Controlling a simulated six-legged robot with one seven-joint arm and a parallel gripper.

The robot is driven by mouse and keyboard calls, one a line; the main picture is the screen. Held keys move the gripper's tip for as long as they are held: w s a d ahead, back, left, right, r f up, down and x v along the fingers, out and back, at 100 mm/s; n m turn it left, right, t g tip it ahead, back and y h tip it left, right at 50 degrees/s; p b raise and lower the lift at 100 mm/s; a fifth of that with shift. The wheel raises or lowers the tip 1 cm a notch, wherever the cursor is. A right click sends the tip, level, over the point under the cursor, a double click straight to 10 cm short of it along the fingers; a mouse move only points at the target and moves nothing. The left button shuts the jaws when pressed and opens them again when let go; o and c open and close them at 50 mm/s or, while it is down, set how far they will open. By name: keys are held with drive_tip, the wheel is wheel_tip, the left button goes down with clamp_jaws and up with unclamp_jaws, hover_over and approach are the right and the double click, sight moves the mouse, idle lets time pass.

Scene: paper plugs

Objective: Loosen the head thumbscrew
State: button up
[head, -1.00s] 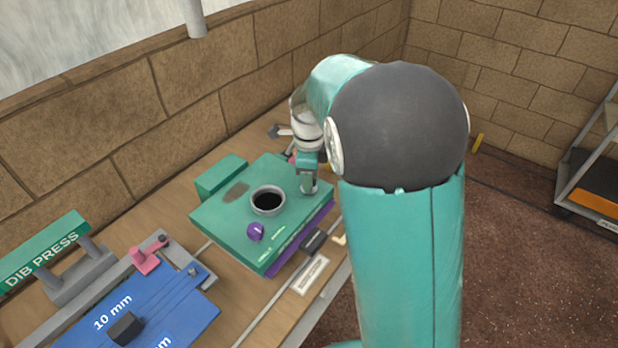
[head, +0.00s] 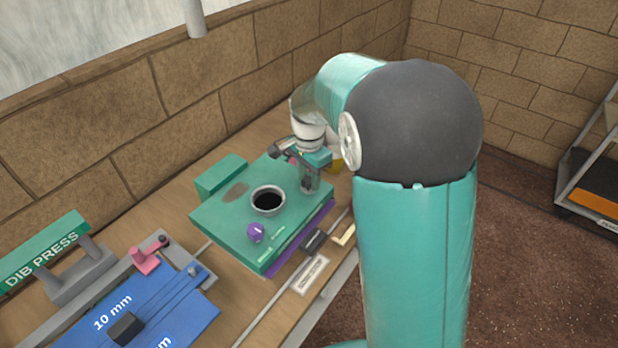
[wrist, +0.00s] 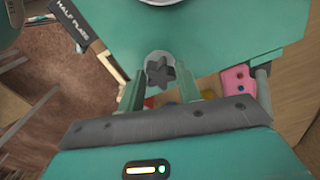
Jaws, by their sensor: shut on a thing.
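The head thumbscrew shows in the wrist view as a grey star-shaped knob (wrist: 160,69) on the green machine head (wrist: 215,42). My gripper (wrist: 160,80) has one finger on each side of it and is shut on it. In the head view my gripper (head: 309,187) points down at the right part of the green head (head: 225,217), and the thumbscrew is mostly hidden by the fingers there.
A round dark-filled opening (head: 268,200) and a purple knob (head: 256,232) are on the green top, left of my gripper. A blue plate marked 10 mm (head: 165,310) lies at lower left. A brick wall (head: 190,85) stands behind the bench.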

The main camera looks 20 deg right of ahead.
drive_tip(key=n, duration=1.6)
drive_tip(key=o, duration=0.9)
drive_tip(key=shift+o, duration=0.2)
drive_tip(key=shift+r, duration=0.15)
